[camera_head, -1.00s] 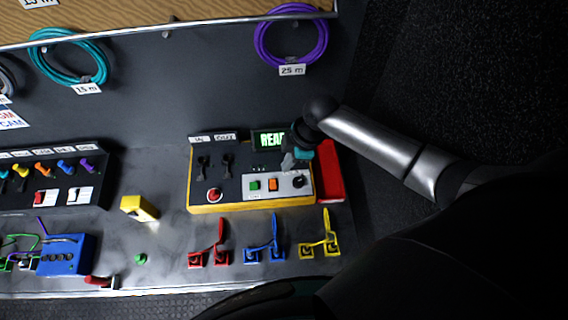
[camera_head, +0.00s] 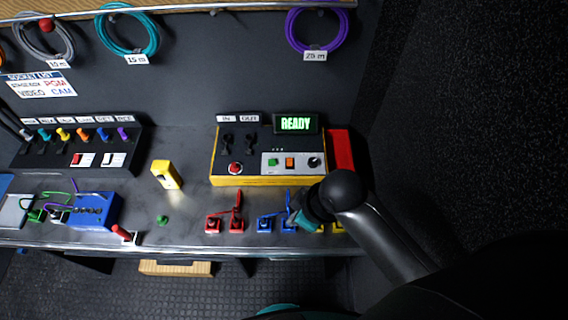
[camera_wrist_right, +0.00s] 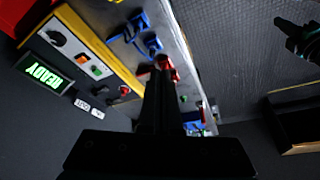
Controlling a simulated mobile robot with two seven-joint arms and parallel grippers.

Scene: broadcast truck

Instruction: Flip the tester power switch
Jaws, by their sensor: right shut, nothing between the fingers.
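The tester (camera_head: 265,181) is a yellow-edged box with a dark top on the bench. Its display (camera_head: 296,124) reads READY in green. Its front panel has a green button (camera_head: 272,162), an orange button (camera_head: 290,162) and a black rotary knob (camera_head: 314,162). A red round button (camera_head: 235,168) sits left of them. My right gripper (camera_head: 303,217) is shut and empty in front of the tester, over the blue and yellow levers, apart from the panel. In the wrist view its dark fingers (camera_wrist_right: 163,70) show near a red lever. My left gripper (camera_wrist_right: 300,40) seems to show at the wrist view's upper right.
Red (camera_head: 236,213) and blue (camera_head: 266,224) levers stand along the bench front; my right arm mostly hides the yellow one. A red tray (camera_head: 341,148) adjoins the tester's right side. A yellow block (camera_head: 165,175) and a switch panel (camera_head: 75,150) are at left.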

